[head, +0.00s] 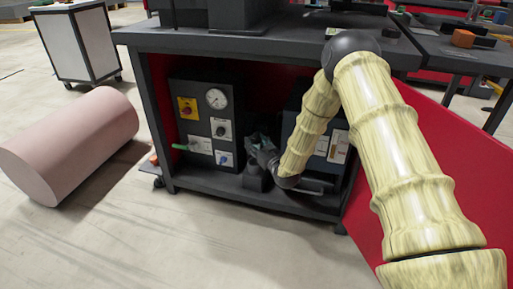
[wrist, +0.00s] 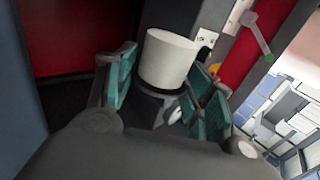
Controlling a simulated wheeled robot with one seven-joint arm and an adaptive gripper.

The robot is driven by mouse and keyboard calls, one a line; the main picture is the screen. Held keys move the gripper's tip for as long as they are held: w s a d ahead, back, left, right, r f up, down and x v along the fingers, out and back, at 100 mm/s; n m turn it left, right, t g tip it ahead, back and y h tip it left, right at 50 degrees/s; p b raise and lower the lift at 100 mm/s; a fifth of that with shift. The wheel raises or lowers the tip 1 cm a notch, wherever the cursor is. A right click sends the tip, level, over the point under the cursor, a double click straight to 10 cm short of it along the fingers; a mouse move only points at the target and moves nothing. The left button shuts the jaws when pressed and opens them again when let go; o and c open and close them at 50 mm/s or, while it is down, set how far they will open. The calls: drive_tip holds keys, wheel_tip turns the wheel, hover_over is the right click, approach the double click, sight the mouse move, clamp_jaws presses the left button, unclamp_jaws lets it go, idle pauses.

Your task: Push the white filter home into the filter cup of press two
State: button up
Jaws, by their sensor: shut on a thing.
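The white filter (wrist: 168,58) is a plain white cylinder, standing slightly tilted in the wrist view. In the head view my gripper (head: 262,148) reaches under the bench, and the filter is hidden there.
A dark control panel (head: 205,128) with a gauge and knobs stands left of my gripper under the bench (head: 160,38). Another dark box (head: 292,122) stands close to its right, partly behind my arm. A pink cylinder (head: 70,145) lies on the open floor at left.

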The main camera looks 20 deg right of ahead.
drive_tip(key=shift+w+d, duration=0.1)
drive_tip(key=shift+r+h+p, duration=0.15)
drive_tip(key=shift+h+p, duration=0.15)
drive_tip(key=shift+p, duration=0.2)
drive_tip(key=shift+f+b, duration=1.3)
drive_tip(key=shift+f, duration=1.65)
drive_tip(key=shift+f+m+p, duration=0.3)
drive_tip(key=shift+f+p, duration=0.65)
drive_tip(key=shift+f, duration=0.2)
idle(3.3)
